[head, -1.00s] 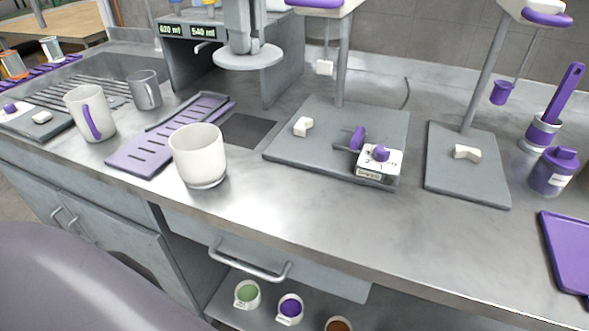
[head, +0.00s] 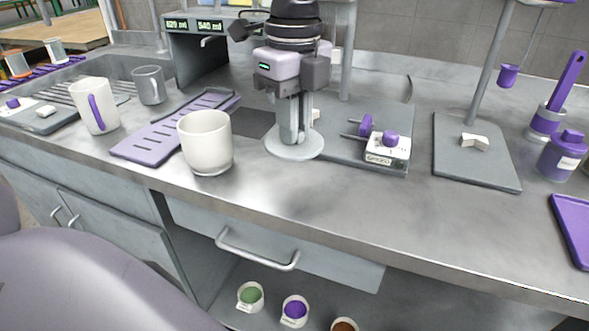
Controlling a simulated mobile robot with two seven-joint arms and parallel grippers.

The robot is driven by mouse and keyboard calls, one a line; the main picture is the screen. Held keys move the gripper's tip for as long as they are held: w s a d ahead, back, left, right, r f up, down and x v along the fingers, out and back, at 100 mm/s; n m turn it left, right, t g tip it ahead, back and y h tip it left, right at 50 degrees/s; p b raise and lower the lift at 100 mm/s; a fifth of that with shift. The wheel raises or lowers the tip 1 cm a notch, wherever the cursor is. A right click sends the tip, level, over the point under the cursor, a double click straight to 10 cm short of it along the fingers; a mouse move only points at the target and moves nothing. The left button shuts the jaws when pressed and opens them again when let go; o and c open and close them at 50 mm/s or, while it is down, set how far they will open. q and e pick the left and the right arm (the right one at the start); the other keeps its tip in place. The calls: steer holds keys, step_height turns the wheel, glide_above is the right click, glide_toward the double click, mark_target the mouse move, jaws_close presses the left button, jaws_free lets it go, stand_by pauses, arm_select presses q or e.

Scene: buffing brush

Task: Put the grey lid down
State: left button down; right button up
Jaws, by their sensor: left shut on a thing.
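The grey lid (head: 313,147) is a flat, round, pale grey disc with an upright grip in its middle. My left gripper (head: 293,137) points straight down and is shut on that grip. The lid is level, at or just above the steel counter (head: 370,205). I cannot tell if it touches. It is right of a white cup (head: 205,145) and overlaps the left edge of a grey base plate (head: 345,152). My gripper hides part of that plate. My right gripper is not in view.
A white box with a purple knob (head: 387,150) sits on the base plate. A purple slotted tray (head: 165,142) lies behind the white cup. A dispenser with two green readouts (head: 193,26) stands behind. The counter's front strip right of the cup is clear.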

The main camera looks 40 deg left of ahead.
mark_target(294, 185)
arm_select(q)
step_height(294, 185, down, 8)
steer(key=shift+r, duration=0.15)
steer(key=shift+b, duration=0.3)
steer(key=c, duration=1.1)
jaws_free()
steer(key=shift+r, duration=0.3)
step_height(294, 185, up, 12)
steer(key=shift+f+p, duration=0.25)
steer(key=shift+p, duration=0.45)
